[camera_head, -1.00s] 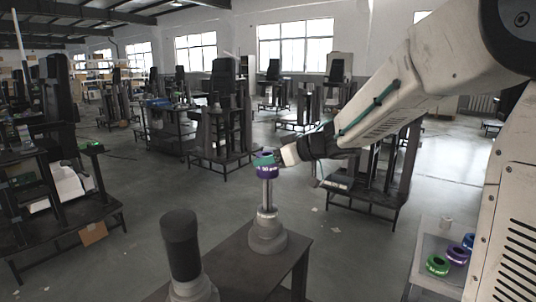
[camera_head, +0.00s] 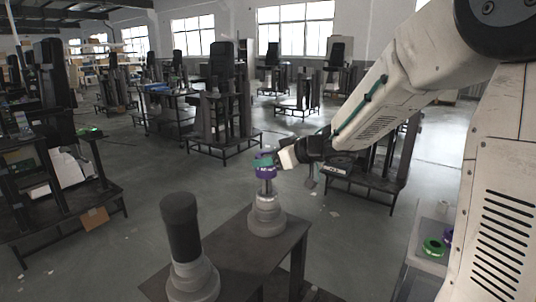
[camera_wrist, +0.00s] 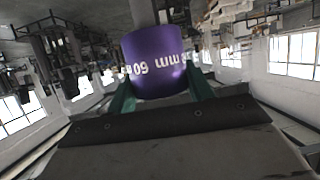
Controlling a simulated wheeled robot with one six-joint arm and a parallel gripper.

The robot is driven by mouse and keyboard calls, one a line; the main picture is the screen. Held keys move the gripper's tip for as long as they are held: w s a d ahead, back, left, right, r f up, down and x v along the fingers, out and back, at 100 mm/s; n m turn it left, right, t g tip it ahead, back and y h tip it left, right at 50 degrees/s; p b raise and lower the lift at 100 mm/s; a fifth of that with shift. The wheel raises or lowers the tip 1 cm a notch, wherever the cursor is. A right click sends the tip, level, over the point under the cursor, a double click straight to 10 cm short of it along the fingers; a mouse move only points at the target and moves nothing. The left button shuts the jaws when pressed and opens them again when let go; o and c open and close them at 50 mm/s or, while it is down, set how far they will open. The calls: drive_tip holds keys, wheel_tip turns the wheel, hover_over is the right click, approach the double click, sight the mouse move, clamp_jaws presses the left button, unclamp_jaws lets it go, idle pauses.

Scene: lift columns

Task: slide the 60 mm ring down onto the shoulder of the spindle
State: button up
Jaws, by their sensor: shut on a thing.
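The purple 60 mm ring (camera_head: 266,173) is held level in the teal fingers of my gripper (camera_head: 265,161). In the wrist view the ring (camera_wrist: 155,65) shows white "60 mm" lettering, upside down, with a finger at each side. The spindle (camera_head: 267,222) stands upright on the dark table, with a wide grey stepped base and a thin shaft. The ring is at the shaft's upper part, in line with it and above the shoulder, with bare shaft showing below. The shaft's top is hidden by ring and fingers; I cannot clearly see the ring's hole.
A dark, thick post (camera_head: 181,226) on a grey base stands at the front left of the dark table (camera_head: 236,262). A pale side tray (camera_head: 428,222) at right holds a green ring (camera_head: 433,247) and a partly hidden purple ring (camera_head: 447,235). Other workstations stand farther back.

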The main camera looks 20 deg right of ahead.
sight(275, 173)
drive_tip(key=shift+f, duration=2.5)
drive_tip(key=o, duration=1.3)
drive_tip(key=shift+v, duration=3.85)
